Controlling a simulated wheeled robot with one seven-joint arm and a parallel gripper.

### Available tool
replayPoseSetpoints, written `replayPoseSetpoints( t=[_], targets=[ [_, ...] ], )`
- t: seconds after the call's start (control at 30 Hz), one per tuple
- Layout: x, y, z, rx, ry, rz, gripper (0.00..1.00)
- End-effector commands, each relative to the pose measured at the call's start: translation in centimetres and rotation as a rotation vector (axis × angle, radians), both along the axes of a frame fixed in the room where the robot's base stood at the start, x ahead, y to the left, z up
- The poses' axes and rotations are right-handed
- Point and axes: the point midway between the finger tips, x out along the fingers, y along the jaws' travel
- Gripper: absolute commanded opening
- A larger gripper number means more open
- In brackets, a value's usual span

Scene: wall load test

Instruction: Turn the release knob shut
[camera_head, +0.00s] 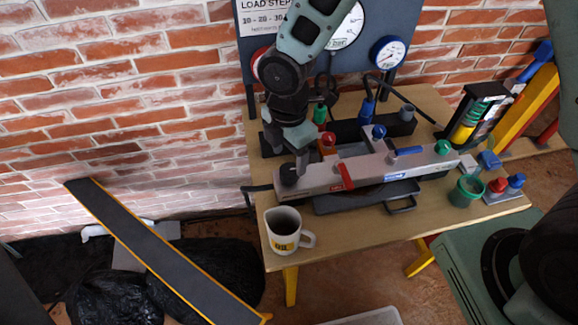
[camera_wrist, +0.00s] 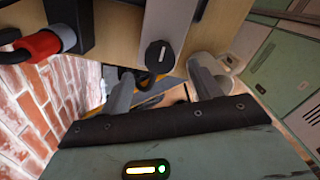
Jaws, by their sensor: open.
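A black round knob (camera_head: 288,176) sits at the left end of the long grey pump body (camera_head: 365,168) on the table. I take it for the release knob; no label on it is readable. In the wrist view the knob (camera_wrist: 158,57) shows a pale line on its face. My gripper (camera_head: 300,160) reaches down from above beside the knob, partly overlapping the pump's end. In the wrist view its two fingers (camera_wrist: 164,82) are spread apart, with the knob beyond the gap between them. Nothing is held. Whether a finger touches the knob cannot be told.
Red (camera_head: 328,142), blue (camera_head: 378,131) and green (camera_head: 443,147) knobs or caps rise along the pump. A green cup (camera_head: 467,190) stands at right. A gauge panel and brick wall are behind.

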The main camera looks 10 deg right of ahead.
Motion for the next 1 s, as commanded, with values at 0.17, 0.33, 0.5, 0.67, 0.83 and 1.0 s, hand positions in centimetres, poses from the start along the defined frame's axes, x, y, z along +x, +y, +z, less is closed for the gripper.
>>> replayPoseSetpoints(
  t=[0.17,0.33,0.5,0.67,0.83,1.0],
  targets=[
    [-0.1,0.0,-3.0,-0.002,0.002,0.001,0.63],
    [-0.1,0.0,-4.5,-0.001,0.0,0.002,0.63],
    [-0.1,0.0,-4.9,0.0,-0.001,0.001,0.63],
    [-0.1,0.0,-4.9,0.0,-0.001,0.001,0.63],
    [-0.1,0.0,-4.8,0.0,-0.001,0.0,0.24],
    [-0.1,0.0,-4.8,0.0,-0.001,-0.001,0.18]
  ],
)
